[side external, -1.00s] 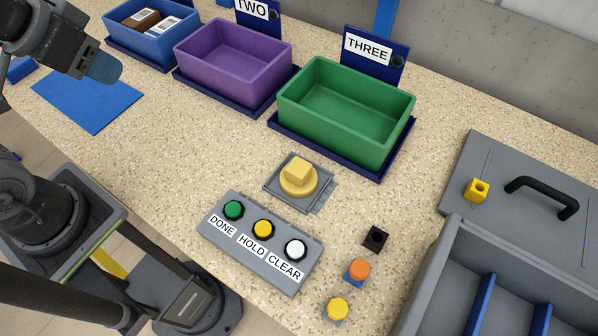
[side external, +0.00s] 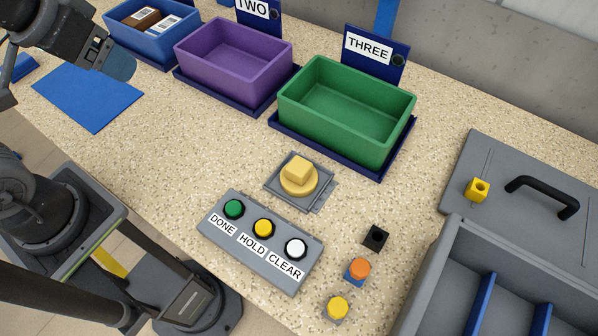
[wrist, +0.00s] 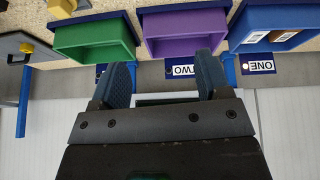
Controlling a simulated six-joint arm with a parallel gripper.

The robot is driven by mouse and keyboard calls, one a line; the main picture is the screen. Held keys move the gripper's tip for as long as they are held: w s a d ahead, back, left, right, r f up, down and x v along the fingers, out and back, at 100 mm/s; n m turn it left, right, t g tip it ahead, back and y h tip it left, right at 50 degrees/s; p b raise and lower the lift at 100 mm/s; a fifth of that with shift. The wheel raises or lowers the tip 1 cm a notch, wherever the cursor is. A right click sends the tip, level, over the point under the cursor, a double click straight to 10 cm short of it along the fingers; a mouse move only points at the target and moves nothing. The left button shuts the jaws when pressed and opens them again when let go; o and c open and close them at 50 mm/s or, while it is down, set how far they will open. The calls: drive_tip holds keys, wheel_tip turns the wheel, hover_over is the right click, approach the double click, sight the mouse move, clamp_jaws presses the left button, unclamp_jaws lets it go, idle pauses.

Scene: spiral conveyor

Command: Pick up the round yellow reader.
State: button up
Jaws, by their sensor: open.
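The round yellow reader (side external: 299,184) appears to be the pale yellow disc with a square yellow block on top. It sits on a grey plate (side external: 318,203) on the speckled counter, in front of the green bin. In the wrist view a yellow piece on a grey plate (wrist: 62,6) shows at the top left edge and seems to be the same thing, partly cut off. My gripper (side external: 121,66) is high at the upper left in the side view, well away from the reader. In the wrist view my gripper (wrist: 165,75) has its two blue fingers apart, with nothing between them.
Green (side external: 345,128), purple (side external: 232,72) and blue (side external: 150,40) bins stand along the back. A button panel (side external: 261,243) lies in front of the reader. Small pieces, including a yellow-topped one (side external: 337,308), lie right of it. A grey compartment tray (side external: 430,290) stands at right.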

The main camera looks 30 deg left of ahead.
drive_tip(key=w+d+n+g, duration=0.2)
drive_tip(key=w+d+n, duration=0.5)
drive_tip(key=d, duration=0.1)
drive_tip(key=n+g, duration=0.3)
drive_tip(key=n, duration=0.7)
hover_over(299, 166)
wheel_tip(299, 166, down, 15)
drive_tip(key=shift+a+f, duration=0.1)
drive_tip(key=shift+f, duration=3)
drive_tip(key=shift+c, duration=0.2)
drive_tip(key=c, duration=1)
